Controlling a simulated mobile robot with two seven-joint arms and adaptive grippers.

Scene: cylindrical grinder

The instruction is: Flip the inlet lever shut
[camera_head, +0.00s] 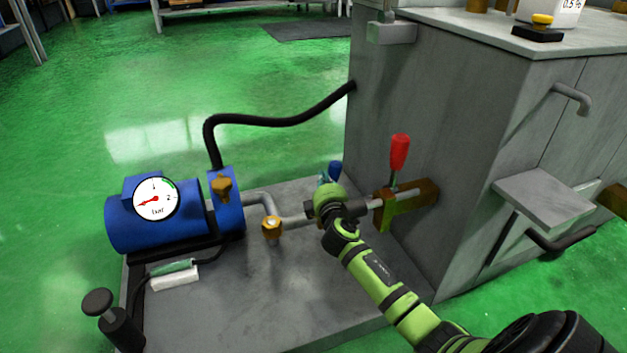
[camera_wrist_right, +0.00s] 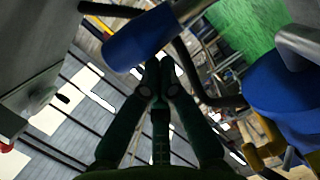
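A blue lever handle (camera_head: 335,170) shows just behind my right gripper in the head view, on the pipe between the pump and the machine; its valve body is hidden by my arm. In the right wrist view the blue handle (camera_wrist_right: 142,38) is large and close, just beyond the fingertips. My right gripper (camera_wrist_right: 158,72) has its fingers together with nothing visible between them; I cannot tell whether they touch the handle. A red lever handle (camera_head: 400,152) stands upright on a brass valve (camera_head: 405,203) at the machine wall. No label shows which lever is the inlet. My left gripper is out of view.
A blue pump (camera_head: 155,236) with a round gauge (camera_head: 156,199) sits on the grey base plate (camera_head: 220,310). A black hose (camera_head: 280,122) runs from it to the grey machine (camera_head: 440,130). A brass fitting (camera_head: 271,228) is on the pipe. A small shelf (camera_head: 545,198) juts out right.

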